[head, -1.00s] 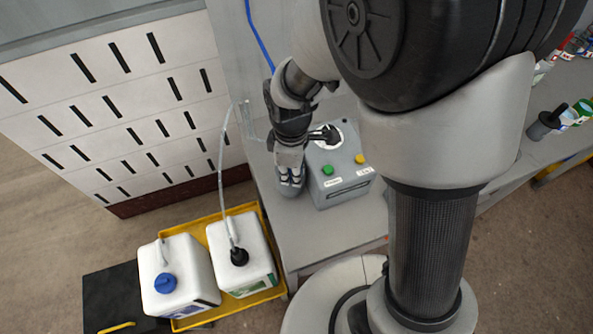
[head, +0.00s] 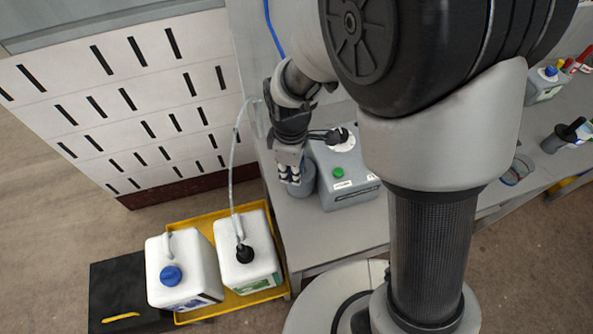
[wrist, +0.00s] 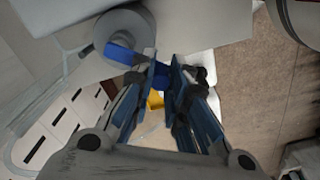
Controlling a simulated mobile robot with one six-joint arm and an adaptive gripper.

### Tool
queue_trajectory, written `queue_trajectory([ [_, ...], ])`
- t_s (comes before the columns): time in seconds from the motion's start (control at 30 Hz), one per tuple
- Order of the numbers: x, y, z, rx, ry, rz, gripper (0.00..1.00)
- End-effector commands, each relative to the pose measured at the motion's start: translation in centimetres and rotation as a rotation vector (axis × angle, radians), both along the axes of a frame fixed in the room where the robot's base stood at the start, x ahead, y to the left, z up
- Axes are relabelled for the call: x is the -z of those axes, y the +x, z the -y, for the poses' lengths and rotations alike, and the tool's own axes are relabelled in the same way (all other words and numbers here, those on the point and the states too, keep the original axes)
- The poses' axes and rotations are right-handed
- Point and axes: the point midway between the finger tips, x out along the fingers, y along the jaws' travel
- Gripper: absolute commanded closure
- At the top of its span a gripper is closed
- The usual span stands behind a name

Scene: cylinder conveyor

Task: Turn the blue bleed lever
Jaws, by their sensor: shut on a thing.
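The blue bleed lever (wrist: 122,54) shows in the wrist view, running from a grey round body (wrist: 122,27) to between my fingers. My gripper (wrist: 167,78) is shut on the lever's outer end, with one finger on each side of it. In the head view my gripper (head: 290,176) points down beside the grey round body (head: 304,184) on the bench. The lever is hidden there behind the gripper.
A grey box (head: 343,194) with a green button stands right of my gripper on the bench (head: 325,235). Two white canisters (head: 185,270) (head: 247,253) sit in a yellow tray (head: 268,292) on the left, one with a hose. A slotted white wall is behind.

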Motion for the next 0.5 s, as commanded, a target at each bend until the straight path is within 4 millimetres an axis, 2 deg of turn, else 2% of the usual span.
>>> queue_trajectory([
  [0.03,0.48,0.05,-0.22,-0.004,-0.002,-0.001,0.94],
  [0.5,0.46,0.44,-0.69,-0.003,-0.001,0.000,0.94],
])
